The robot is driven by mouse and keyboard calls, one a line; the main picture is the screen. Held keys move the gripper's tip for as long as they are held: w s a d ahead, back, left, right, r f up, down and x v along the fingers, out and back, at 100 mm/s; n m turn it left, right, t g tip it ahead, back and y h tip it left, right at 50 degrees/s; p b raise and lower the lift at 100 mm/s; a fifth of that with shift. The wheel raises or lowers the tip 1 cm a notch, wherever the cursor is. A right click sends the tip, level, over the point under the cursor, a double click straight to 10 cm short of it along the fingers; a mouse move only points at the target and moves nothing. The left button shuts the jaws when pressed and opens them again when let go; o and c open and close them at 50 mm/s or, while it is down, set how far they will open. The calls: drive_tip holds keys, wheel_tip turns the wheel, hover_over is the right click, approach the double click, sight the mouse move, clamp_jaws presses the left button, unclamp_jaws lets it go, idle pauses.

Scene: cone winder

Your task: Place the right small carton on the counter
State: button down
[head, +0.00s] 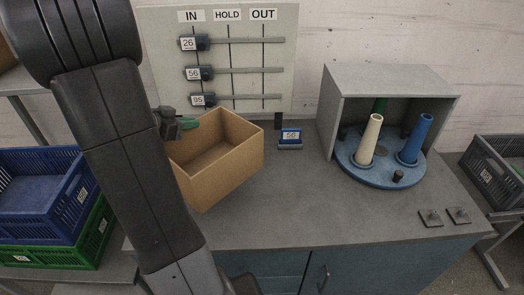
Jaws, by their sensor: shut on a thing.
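The small carton (232,157), an open-topped brown cardboard box, is over the left part of the grey counter (310,205). Its inside looks empty. My gripper (184,124), with green finger pads, is shut on the carton's upper left rim. My arm crosses the left of the head view and hides part of the gripper and the counter's left end. I cannot tell whether the carton's base touches the counter or is a little above it.
A grey open-fronted box (389,92) shelters a blue round turntable (380,172) with cones. Two small dark pads (431,218) lie front right. A slider board (232,60) stands behind. The counter's middle front is clear.

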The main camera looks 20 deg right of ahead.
sight(196, 158)
wheel_tip(196, 158, down, 10)
drive_tip(key=shift+a, duration=0.1)
idle(0.4)
drive_tip(key=c, duration=1.6)
unclamp_jaws()
drive_tip(key=shift+f, duration=0.15)
drive_tip(key=b+v, duration=0.1)
drive_tip(key=v, duration=1.1)
drive_tip(key=shift+s, duration=0.15)
